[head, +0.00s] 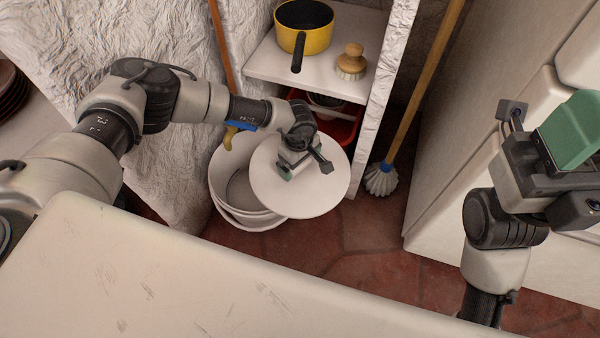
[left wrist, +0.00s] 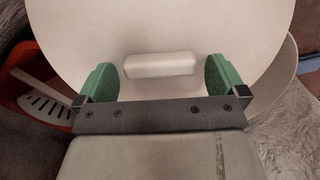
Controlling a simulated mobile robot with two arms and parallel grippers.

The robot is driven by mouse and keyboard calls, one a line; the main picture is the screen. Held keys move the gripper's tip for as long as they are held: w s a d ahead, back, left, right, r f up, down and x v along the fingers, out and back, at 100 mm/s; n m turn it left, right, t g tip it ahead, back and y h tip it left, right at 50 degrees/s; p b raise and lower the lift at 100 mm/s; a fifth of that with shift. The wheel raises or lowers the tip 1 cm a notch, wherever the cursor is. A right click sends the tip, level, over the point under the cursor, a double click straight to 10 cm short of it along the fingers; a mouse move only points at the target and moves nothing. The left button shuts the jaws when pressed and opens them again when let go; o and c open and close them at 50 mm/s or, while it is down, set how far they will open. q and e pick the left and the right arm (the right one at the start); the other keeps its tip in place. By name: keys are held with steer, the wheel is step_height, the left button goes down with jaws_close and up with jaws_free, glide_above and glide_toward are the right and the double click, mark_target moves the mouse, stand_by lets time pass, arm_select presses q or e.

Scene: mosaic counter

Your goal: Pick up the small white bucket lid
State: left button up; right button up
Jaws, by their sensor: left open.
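The white bucket lid (head: 325,192) is a flat round disc that lies tilted or offset over the right part of a white bucket (head: 228,170), in the middle of the head view. In the left wrist view the lid (left wrist: 200,25) fills the upper picture, with a short white bar handle (left wrist: 160,65) on it. My left gripper (left wrist: 160,80) is open, with green fingers on either side of the handle and gaps at both ends. In the head view my left gripper (head: 287,172) is over the lid and hides its handle. My right gripper (head: 575,135) is at the right, away from the lid.
A shelf (head: 345,75) behind holds a yellow pot (head: 315,38) and a wooden brush (head: 351,62). A red container (head: 345,128) stands below it. A mop (head: 382,178) leans to the right. A pale counter (head: 200,285) edge lies in front. Tiled floor shows right of the bucket.

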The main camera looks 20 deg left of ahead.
arm_select(q)
steer(key=shift+f, duration=0.4)
steer(key=c, duration=0.9)
steer(key=shift+r, duration=0.2)
